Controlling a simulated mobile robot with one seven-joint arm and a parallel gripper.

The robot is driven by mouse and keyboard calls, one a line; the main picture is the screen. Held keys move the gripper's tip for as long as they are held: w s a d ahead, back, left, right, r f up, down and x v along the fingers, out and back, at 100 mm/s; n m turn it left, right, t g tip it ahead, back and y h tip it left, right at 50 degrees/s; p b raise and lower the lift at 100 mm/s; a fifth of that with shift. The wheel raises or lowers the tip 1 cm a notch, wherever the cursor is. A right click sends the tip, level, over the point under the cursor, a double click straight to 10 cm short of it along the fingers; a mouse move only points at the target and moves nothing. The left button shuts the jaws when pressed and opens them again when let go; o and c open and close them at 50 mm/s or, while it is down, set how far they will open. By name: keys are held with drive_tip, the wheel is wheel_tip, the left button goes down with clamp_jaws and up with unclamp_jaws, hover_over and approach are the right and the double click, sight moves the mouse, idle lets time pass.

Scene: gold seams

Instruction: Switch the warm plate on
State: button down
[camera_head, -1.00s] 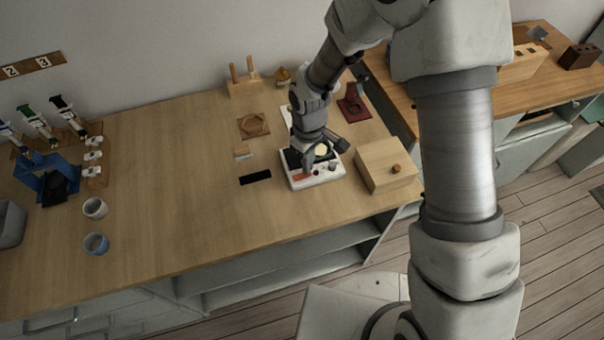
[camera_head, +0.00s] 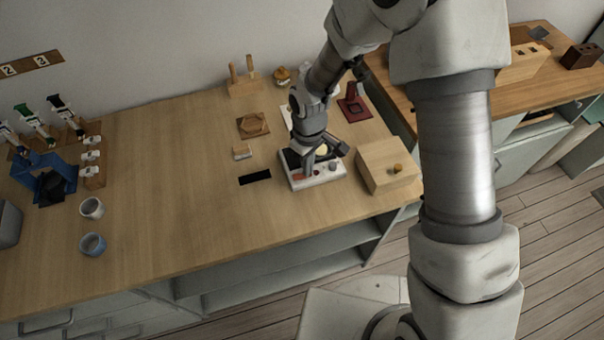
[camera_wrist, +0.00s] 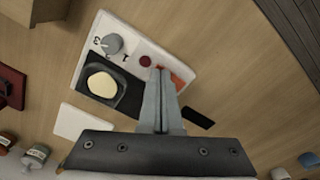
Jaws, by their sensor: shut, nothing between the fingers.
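The warm plate (camera_head: 331,178) is a white box on the wooden table. In the wrist view the warm plate (camera_wrist: 154,47) shows a dark square with a cream round piece (camera_wrist: 102,84) on it, a grey knob (camera_wrist: 112,43) with numbers around it, a dark red round spot (camera_wrist: 145,61) and an orange-red patch (camera_wrist: 184,73) at one end. My gripper (camera_head: 308,173) is shut and empty, pointing down over the warm plate. In the wrist view my gripper (camera_wrist: 161,72) has its tips beside the orange-red patch and partly covers it. I cannot tell whether they touch.
A wooden box with a knob (camera_head: 388,166) stands close right of the warm plate. A black strip (camera_head: 255,177) lies to its left. A dark red stand (camera_head: 354,106) is behind. Two cups (camera_head: 92,208) stand far left. The table's middle is clear.

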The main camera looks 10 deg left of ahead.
wheel_tip(320, 180, up, 7)
drive_tip(key=p, duration=0.4)
drive_tip(key=shift+p, duration=0.3)
idle(0.6)
drive_tip(key=d+r+m+t, duration=0.1)
drive_tip(key=d+r+m, duration=0.2)
drive_tip(key=d+r, duration=0.45)
drive_tip(key=d+r+m+t, duration=0.25)
drive_tip(key=d+r, duration=0.25)
drive_tip(key=r, duration=0.6)
drive_tip(key=s+d+r+m+t, duration=0.2)
drive_tip(key=s+d+r+m, duration=0.5)
drive_tip(key=s+d+r, duration=0.3)
drive_tip(key=s+d, duration=0.1)
drive_tip(key=s, duration=0.2)
drive_tip(key=shift+s+r, duration=0.4)
